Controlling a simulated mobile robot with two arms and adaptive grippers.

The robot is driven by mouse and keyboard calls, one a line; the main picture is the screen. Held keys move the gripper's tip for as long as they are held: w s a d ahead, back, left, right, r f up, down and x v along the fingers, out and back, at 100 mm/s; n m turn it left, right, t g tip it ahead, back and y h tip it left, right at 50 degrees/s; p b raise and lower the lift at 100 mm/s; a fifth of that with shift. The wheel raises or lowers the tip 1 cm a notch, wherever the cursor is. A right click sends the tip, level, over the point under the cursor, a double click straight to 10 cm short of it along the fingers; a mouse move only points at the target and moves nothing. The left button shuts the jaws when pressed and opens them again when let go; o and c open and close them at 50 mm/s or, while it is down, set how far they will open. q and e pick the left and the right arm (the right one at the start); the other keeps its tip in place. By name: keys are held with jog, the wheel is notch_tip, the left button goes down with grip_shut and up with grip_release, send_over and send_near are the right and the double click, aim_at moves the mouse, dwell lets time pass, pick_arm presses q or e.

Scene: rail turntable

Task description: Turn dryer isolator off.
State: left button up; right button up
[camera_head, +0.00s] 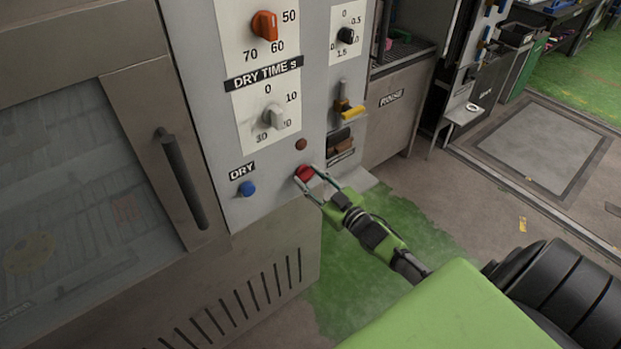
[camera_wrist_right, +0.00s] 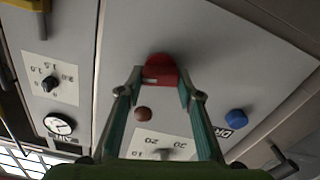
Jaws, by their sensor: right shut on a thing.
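The dryer isolator appears to be the red rotary knob (camera_head: 304,172) low on the grey control panel (camera_head: 225,206), to the right of the blue button under the DRY label. It also shows in the right wrist view (camera_wrist_right: 160,66), with a short white mark on its face. My right gripper (camera_head: 307,177) is shut on this red knob, one finger on each side of it, as the right wrist view shows (camera_wrist_right: 160,84). The fingers hide part of the knob's sides. My left gripper is not in view.
Close by are the blue button (camera_head: 247,188), a dark red round button (camera_head: 301,144) and the grey dry time knob (camera_head: 272,119). An orange knob (camera_head: 265,25) sits higher. A yellow-handled lever (camera_head: 352,112) is at the right. The floor right of the machine is open.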

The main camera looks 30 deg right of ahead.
jog(key=n, duration=0.3)
jog(key=shift+a+f+n, duration=0.1)
jog(key=shift+n, duration=0.3)
jog(key=n+b, duration=0.1)
jog(key=n, duration=0.2)
jog(key=shift+f+n, duration=0.1)
jog(key=shift+n, duration=0.2)
jog(key=n+b, duration=0.2)
jog(key=n, duration=0.2)
jog(key=shift+a+f, duration=0.1)
jog(key=shift+n+b, duration=0.6)
jog(key=shift+n, duration=1.2)
jog(key=o, duration=1.1)
